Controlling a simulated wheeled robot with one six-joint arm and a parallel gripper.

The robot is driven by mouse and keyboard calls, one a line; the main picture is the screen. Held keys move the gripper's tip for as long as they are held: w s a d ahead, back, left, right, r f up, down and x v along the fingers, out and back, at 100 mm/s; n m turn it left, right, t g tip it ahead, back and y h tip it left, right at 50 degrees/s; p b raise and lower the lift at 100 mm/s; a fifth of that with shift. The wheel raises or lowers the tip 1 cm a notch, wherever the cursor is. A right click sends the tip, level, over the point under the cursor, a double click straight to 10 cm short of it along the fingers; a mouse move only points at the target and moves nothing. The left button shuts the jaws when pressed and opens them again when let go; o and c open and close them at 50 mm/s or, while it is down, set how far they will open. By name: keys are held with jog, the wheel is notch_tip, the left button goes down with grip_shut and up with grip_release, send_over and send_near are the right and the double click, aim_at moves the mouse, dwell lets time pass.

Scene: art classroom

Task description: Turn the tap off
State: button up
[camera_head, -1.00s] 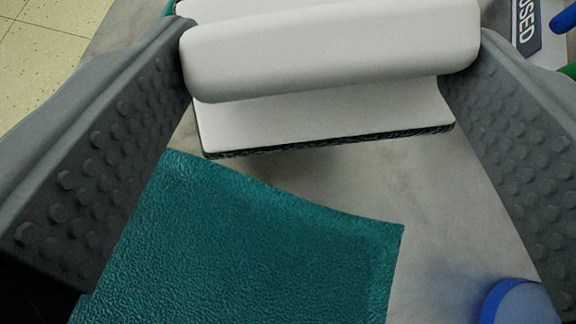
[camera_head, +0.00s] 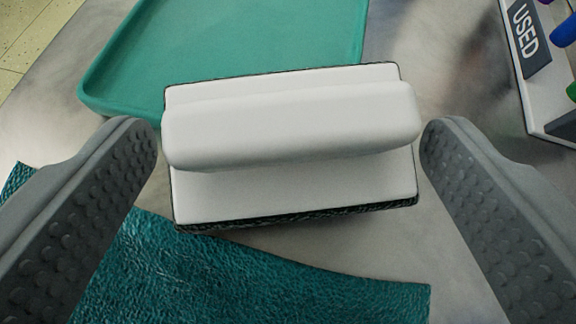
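No tap shows in the view. My gripper (camera_head: 290,132) is open and empty, its two grey studded fingers spread wide. Between and just beyond the fingertips is a white block (camera_head: 290,195) with a thick rounded handle and a dark rough underside, perhaps a scrubber or eraser. Small gaps show between each fingertip and the ends of the handle. The block sits on a grey metal-looking surface.
A teal-green tray (camera_head: 250,40) lies behind the block. A dark teal cloth or sheet (camera_head: 200,280) lies in front. At the right is a holder labelled USED (camera_head: 528,40) with blue, purple and green items. Pale floor shows at top left.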

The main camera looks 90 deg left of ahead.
jog(key=shift+o, duration=0.2)
jog(key=shift+r, duration=0.1)
jog(key=shift+d+r, duration=0.1)
jog(key=shift+r, duration=0.05)
jog(key=v, duration=1.1)
jog(key=shift+d+r, duration=0.2)
jog(key=shift+d, duration=0.1)
jog(key=shift+w, duration=0.1)
